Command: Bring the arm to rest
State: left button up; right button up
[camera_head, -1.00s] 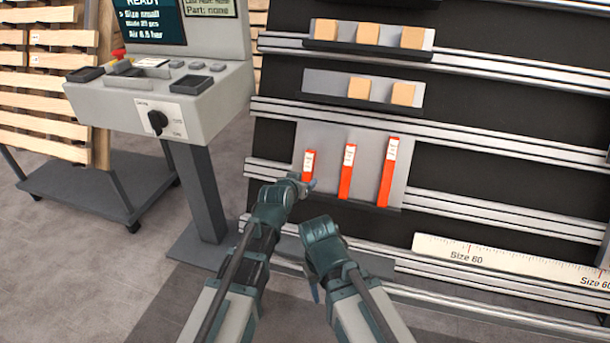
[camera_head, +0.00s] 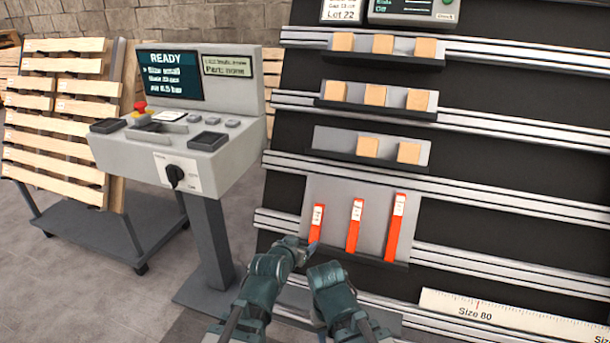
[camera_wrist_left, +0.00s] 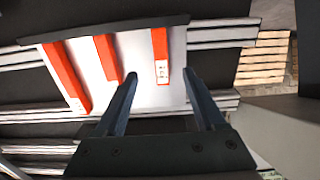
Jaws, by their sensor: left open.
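My left arm (camera_head: 262,285) reaches up from the bottom of the head view. Its gripper (camera_head: 305,246) is just below and beside the shortest of three orange-red bars (camera_head: 316,224) that stand on a grey panel on the rack. In the left wrist view the two dark fingers (camera_wrist_left: 162,98) are apart with nothing between their tips. The bar with a white label (camera_wrist_left: 162,60) lies beyond them. My right arm (camera_head: 335,295) shows beside the left one, bent at its dark teal joint; its gripper is out of view.
A grey control console (camera_head: 200,140) with a READY screen, red button and black knob stands left of the rack. Shelves above hold several tan blocks (camera_head: 375,95). A ruler strip marked Size 80 (camera_head: 490,308) is low right. A pallet cart (camera_head: 90,235) stands far left.

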pick_arm(q)
jog(key=s+a+f+g+y, duration=0.25)
jog(key=s+f+g, duration=0.35)
jog(key=s, duration=0.5)
jog(key=s+a+f+g+y, duration=0.25)
jog(key=s+f+g, duration=0.3)
jog(key=s, duration=0.45)
notch_tip(320, 180, up, 36)
jog(key=p, duration=3.6)
jog(key=shift+d, duration=0.4)
jog(key=shift+s+g, duration=0.1)
jog(key=shift+g, duration=0.15)
